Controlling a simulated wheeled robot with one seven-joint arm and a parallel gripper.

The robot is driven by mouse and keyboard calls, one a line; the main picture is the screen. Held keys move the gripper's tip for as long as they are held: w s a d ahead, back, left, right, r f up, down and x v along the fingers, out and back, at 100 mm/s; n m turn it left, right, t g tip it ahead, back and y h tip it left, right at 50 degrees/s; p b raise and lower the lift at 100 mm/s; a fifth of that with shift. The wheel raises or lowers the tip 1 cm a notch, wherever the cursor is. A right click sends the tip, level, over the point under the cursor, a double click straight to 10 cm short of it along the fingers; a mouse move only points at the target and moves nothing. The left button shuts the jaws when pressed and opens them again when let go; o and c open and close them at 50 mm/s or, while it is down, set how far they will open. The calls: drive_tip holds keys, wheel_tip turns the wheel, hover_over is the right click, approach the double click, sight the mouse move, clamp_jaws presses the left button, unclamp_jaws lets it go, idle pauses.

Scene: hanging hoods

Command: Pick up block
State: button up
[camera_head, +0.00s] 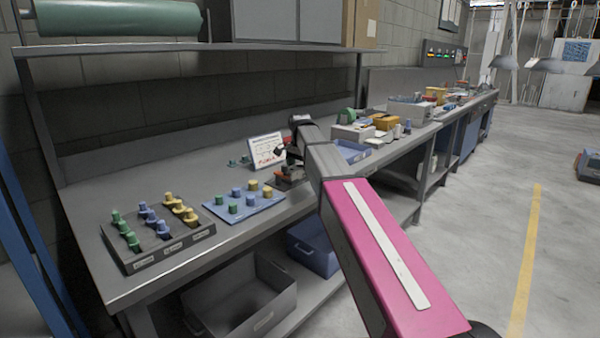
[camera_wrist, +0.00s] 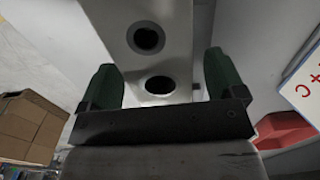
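In the wrist view a pale grey block (camera_wrist: 178,42) with two dark round holes extends between my gripper's green fingers (camera_wrist: 163,85). The fingers stand wide apart, one on each side of it. A narrow gap shows by the right finger; contact on the left is unclear. In the head view my gripper (camera_head: 284,153) is low over the bench beside a white card, mostly behind my wrist. I cannot make out the block there; my arm hides that spot.
A white card (camera_head: 267,150) with red marks stands on the bench (camera_head: 180,175). Dark and reddish parts (camera_head: 287,178) lie near the gripper. A blue board (camera_head: 218,207) and a dark tray (camera_head: 140,262) hold coloured pegs at left. Boxes crowd the bench to the right.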

drive_tip(key=c, duration=1.3)
drive_tip(key=shift+r, duration=0.1)
